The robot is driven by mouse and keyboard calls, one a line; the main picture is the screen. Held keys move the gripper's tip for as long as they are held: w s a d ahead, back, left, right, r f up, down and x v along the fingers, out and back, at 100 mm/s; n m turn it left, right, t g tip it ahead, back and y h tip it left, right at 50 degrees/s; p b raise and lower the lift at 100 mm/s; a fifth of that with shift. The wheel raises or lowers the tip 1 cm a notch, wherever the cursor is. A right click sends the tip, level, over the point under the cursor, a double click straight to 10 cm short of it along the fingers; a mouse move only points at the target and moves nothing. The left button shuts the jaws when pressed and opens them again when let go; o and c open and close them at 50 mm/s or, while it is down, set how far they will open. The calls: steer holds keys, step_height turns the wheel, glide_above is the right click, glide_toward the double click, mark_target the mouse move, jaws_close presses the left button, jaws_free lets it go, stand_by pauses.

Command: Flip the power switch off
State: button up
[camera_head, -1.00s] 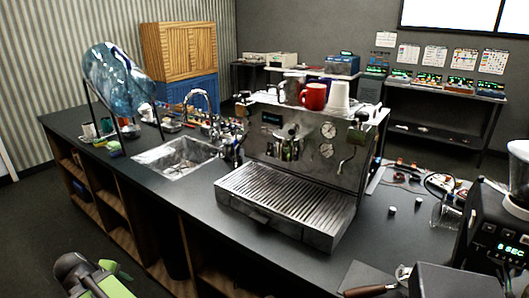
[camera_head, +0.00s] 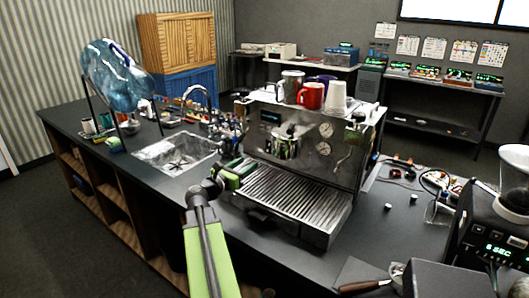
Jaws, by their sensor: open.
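The espresso machine (camera_head: 290,160) is a large silver brewer on the dark counter, with gauges on its front panel and a drip tray below. No power switch can be made out clearly on it; small fittings at its left side are partly behind my gripper or too small to tell. My gripper (camera_head: 232,172), green and dark, is at the front left corner of the machine, just above the left end of the drip tray. It appears empty. Whether it touches the machine cannot be told.
A metal pitcher, a red mug (camera_head: 311,96) and white cups (camera_head: 336,95) stand on top of the machine. A sink (camera_head: 176,152) with a tap lies to the left. A black grinder (camera_head: 490,225) stands at the right. Cables and small parts lie behind it.

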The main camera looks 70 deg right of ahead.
mark_target(268, 149)
steer(key=x, duration=1.2)
steer(key=shift+d, duration=0.35)
jaws_close()
